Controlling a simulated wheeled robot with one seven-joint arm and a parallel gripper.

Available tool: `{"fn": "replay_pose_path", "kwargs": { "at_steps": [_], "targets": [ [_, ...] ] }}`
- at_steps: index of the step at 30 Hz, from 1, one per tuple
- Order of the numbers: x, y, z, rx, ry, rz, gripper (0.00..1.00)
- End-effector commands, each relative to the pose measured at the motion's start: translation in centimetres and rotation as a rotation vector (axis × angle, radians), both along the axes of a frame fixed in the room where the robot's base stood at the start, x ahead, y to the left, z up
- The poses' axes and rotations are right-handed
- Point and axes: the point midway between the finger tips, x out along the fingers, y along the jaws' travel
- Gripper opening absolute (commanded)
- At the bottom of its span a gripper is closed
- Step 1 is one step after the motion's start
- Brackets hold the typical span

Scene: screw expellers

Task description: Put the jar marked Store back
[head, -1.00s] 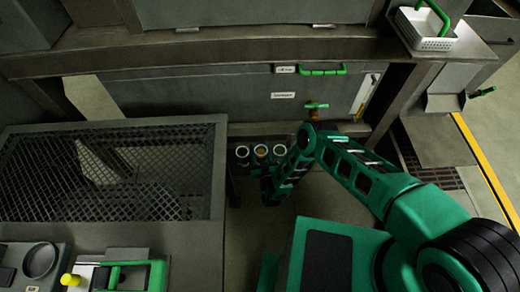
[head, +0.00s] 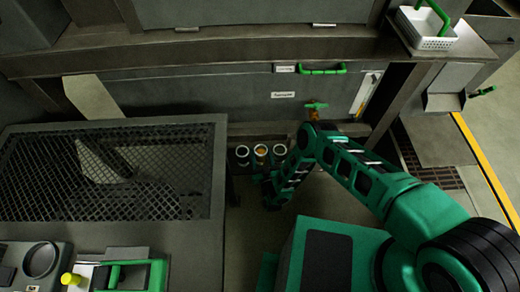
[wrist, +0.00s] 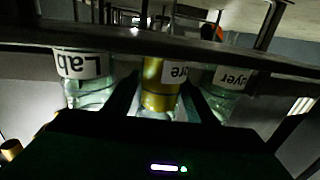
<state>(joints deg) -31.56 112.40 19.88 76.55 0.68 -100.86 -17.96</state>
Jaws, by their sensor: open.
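The jar marked Store (wrist: 160,97) is the middle one of three glass jars. It holds yellow contents, and its label shows upside down as "ore", the rest hidden. Its open top (head: 261,150) shows orange in the head view. My gripper (wrist: 160,84) is open, its dark fingers on either side of this jar; I cannot tell whether they touch it. In the head view my gripper is low in front of the jars and mostly hidden by my arm.
A jar marked Lab (wrist: 88,90) stands on one side and a jar with a label ending in "yer" (wrist: 226,92) on the other, both close to the fingers. A dark bar (wrist: 60,38) crosses the jars. A mesh-topped bench (head: 222,180) is left of my arm. A green-handled valve (head: 316,105) is above.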

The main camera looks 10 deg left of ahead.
Motion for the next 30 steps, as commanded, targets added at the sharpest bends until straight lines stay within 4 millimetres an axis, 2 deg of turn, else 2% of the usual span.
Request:
{"fn": "replay_pose_path", "kwargs": {
  "at_steps": [3,9,15,30],
  "targets": [
    [-2.4,-1.0,-0.1,-0.002,0.004,0.001,0.51],
    [-5.9,-2.6,-0.1,-0.001,0.003,0.0,0.51],
    [-8.0,-3.7,0.0,0.0,0.001,-0.002,0.51],
    [-8.6,-3.9,0.0,0.0,0.0,-0.002,0.51]
  ]
}}
